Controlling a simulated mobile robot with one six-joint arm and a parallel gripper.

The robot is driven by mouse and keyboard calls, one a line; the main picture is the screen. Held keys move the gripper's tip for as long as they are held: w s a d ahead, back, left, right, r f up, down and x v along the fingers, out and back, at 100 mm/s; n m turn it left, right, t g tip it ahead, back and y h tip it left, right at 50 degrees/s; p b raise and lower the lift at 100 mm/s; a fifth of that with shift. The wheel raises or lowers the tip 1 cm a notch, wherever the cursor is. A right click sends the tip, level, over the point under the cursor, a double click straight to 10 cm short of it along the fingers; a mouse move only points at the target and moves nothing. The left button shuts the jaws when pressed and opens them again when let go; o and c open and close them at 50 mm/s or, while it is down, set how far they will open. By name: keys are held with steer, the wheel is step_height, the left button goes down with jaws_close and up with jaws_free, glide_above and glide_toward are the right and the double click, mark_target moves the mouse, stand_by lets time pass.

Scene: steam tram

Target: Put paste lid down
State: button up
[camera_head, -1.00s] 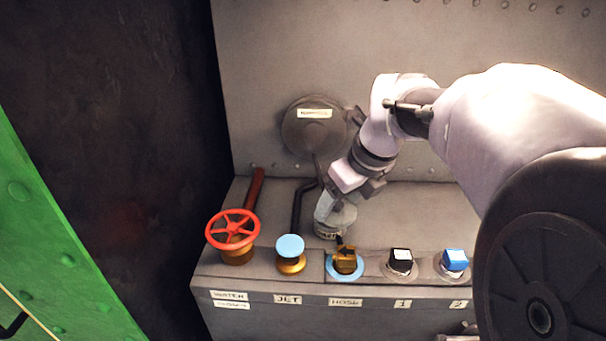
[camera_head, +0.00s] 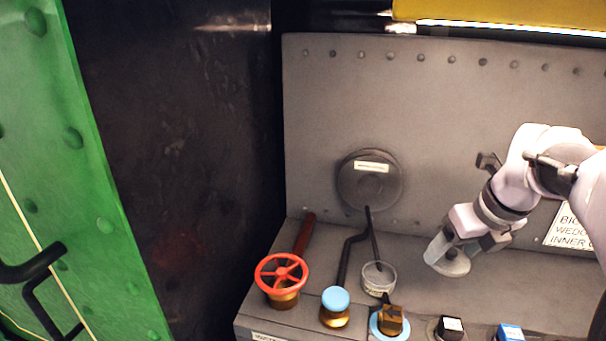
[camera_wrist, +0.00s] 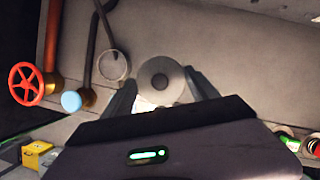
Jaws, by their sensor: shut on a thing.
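My gripper (camera_head: 440,258) is shut on the paste lid (camera_head: 453,264), a grey round disc with a small dark centre. The lid also shows between the fingertips in the wrist view (camera_wrist: 160,80). I hold it beside and to the right of the open paste jar, close to the grey ledge; I cannot tell whether it touches the ledge. The paste jar (camera_head: 378,279) is a small clear round container without its lid, standing behind the brass hose valve. The jar also shows in the wrist view (camera_wrist: 113,66), left of the lid.
A red handwheel (camera_head: 281,273), a light-blue knob (camera_head: 336,299) and the brass hose valve (camera_head: 390,321) line the ledge's front. Dark pipes (camera_head: 347,257) rise behind them. A round grey cover (camera_head: 369,181) is on the back wall. The ledge (camera_head: 540,282) right of the lid is bare.

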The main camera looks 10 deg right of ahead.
mark_target(435, 290)
steer(key=f+b, duration=0.1)
steer(key=f, duration=0.2)
steer(key=f+b, duration=0.1)
steer(key=f, duration=0.2)
steer(key=d+f+b, duration=0.1)
steer(key=f+b, duration=0.1)
steer(key=f, duration=0.2)
steer(key=shift+w, duration=0.4)
steer(key=o, duration=1.3)
steer(key=shift+f, duration=0.1)
